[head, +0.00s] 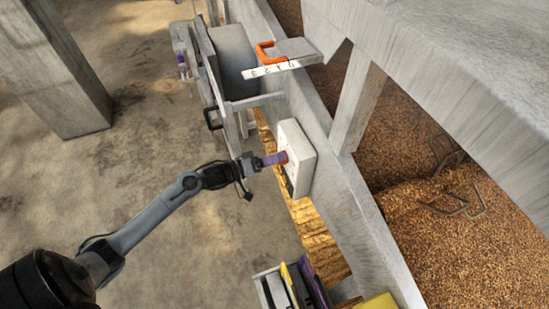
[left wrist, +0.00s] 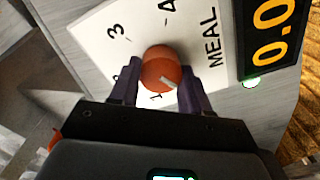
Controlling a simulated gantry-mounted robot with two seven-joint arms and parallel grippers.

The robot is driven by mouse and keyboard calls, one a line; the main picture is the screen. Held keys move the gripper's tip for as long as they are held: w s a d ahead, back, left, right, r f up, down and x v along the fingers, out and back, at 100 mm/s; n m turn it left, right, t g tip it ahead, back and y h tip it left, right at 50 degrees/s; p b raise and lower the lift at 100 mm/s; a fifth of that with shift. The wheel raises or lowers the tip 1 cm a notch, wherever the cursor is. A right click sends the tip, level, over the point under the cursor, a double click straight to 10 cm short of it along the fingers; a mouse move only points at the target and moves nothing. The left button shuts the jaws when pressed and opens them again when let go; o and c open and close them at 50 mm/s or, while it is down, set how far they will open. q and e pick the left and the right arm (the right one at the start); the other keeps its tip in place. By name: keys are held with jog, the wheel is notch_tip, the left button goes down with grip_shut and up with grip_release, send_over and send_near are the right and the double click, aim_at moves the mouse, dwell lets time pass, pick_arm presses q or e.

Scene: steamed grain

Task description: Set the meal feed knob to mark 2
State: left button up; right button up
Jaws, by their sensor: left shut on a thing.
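The meal feed knob (left wrist: 162,70) is a round orange-red knob on a white dial plate (left wrist: 95,28) lettered MEAL. The plate shows marks 3, 4 and 1; another mark at the left is mostly hidden by a finger. A short pale line shows on the knob's lower right, near mark 1; which mark it points to I cannot tell. My left gripper (left wrist: 160,90) has its purple fingers on both sides of the knob, shut on it. In the head view my left gripper (head: 274,159) reaches the white panel box (head: 305,150), covering most of the knob.
A display (left wrist: 268,30) reading 0.0 in orange and a lit green lamp (left wrist: 251,82) sit beside the dial. An orange handle (head: 265,50) stands by a numbered scale (head: 270,69) farther back. Grain (head: 400,190) fills the trough at right. Open floor (head: 150,150) lies left.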

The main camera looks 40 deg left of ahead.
pick_arm(q)
jog(key=shift+m, duration=0.3)
jog(key=shift+s+d+m+b, duration=0.15)
jog(key=shift+m+b, duration=0.4)
jog(key=shift+m, duration=5.2)
jog(key=shift+d+m+b, duration=0.2)
jog(key=shift+m+b, duration=0.3)
jog(key=shift+m, duration=5.25)
jog(key=o, duration=1)
